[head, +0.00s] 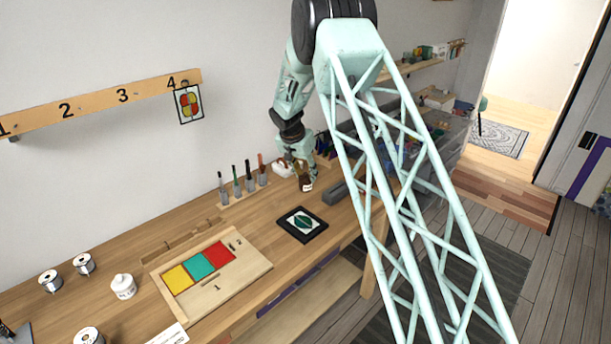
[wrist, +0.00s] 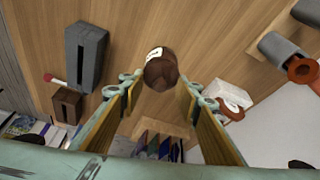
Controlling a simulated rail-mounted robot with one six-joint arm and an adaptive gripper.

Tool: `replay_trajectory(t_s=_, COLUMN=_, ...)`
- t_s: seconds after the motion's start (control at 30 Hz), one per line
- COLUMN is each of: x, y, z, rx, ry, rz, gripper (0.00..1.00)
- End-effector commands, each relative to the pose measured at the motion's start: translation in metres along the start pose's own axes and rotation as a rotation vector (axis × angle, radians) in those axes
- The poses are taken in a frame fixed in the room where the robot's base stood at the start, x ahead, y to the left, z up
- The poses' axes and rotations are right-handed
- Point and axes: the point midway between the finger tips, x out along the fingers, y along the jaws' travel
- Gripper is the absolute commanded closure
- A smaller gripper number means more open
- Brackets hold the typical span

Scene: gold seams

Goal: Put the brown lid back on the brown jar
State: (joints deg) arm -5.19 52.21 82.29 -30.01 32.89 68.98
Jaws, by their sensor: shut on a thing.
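The brown jar (head: 306,184) stands upright on the wooden bench, with a white label on its side. In the wrist view the brown jar (wrist: 154,55) shows its label, and a round dark brown top, the brown lid (wrist: 161,76), sits between my fingertips. My gripper (head: 300,163) points down right above the jar. In the wrist view my gripper (wrist: 161,90) is shut on the lid, one finger on each side. I cannot tell whether the lid touches the jar's rim.
A grey block (wrist: 87,57) and a small brown block (wrist: 67,105) stand near the jar. A white box (wrist: 228,95) is on the other side. A rack of upright tools (head: 243,190) and a black-framed picture (head: 302,224) lie close by. Bare bench surrounds the picture.

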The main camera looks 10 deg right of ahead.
Motion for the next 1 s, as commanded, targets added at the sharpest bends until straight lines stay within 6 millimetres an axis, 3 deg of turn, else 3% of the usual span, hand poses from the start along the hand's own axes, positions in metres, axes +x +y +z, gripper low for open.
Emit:
replay_trajectory(t_s=0.8, x=0.0018, y=0.0011, z=0.0016, rx=-0.001, ry=-0.002, rz=0.002, gripper=0.76)
replay_trajectory(t_s=0.83, x=0.0018, y=0.0011, z=0.0016, rx=-0.001, ry=-0.002, rz=0.002, gripper=0.67)
replay_trajectory(t_s=1.0, x=0.0013, y=0.0008, z=0.0011, rx=-0.001, ry=-0.002, rz=0.002, gripper=0.53)
